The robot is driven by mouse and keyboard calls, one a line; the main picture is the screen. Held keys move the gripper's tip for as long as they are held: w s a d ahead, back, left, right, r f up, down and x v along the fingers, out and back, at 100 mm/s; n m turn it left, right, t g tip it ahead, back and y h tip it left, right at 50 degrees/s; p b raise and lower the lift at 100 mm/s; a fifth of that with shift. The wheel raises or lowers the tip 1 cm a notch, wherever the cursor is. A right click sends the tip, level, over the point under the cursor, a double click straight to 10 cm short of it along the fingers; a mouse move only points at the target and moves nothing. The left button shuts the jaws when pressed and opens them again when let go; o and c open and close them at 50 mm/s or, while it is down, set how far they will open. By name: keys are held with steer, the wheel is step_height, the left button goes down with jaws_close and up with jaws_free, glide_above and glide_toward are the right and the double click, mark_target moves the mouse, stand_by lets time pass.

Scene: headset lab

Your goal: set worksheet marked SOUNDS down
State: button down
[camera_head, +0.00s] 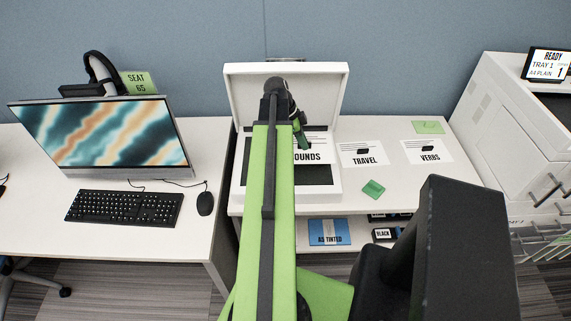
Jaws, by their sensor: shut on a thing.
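The worksheet marked SOUNDS (318,157) is a white sheet with a dark picture above its printed word; my arm hides its left part. It is over the dark glass of an open white scanner (331,186). Whether it touches the glass or is held just above it, I cannot tell. My gripper (303,143) is shut on the worksheet at its upper part. Its fingertips are small and partly hidden in this view.
Worksheets marked TRAVEL (362,154) and VERBS (428,152) lie right of the scanner, with green cards (373,189) near them. The scanner's raised lid (330,90) stands behind my gripper. A printer (500,130) is at right; a monitor (105,132) and keyboard (124,207) at left.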

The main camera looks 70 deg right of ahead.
steer(key=w+f+b, duration=0.1)
steer(key=w+a+f, duration=0.1)
steer(key=w, duration=0.1)
steer(key=w+a+f+b, duration=0.1)
steer(key=w+f, duration=0.1)
steer(key=shift+a+b, duration=0.25)
steer(key=shift+b, duration=0.05)
steer(key=shift+w+a, duration=0.15)
steer(key=shift+w, duration=0.15)
step_height(320, 180, down, 4)
steer(key=b, duration=0.4)
steer(key=shift+f, duration=0.15)
steer(key=shift+r, duration=0.25)
steer(key=shift+f, duration=0.15)
steer(key=c, duration=1.5)
jaws_free()
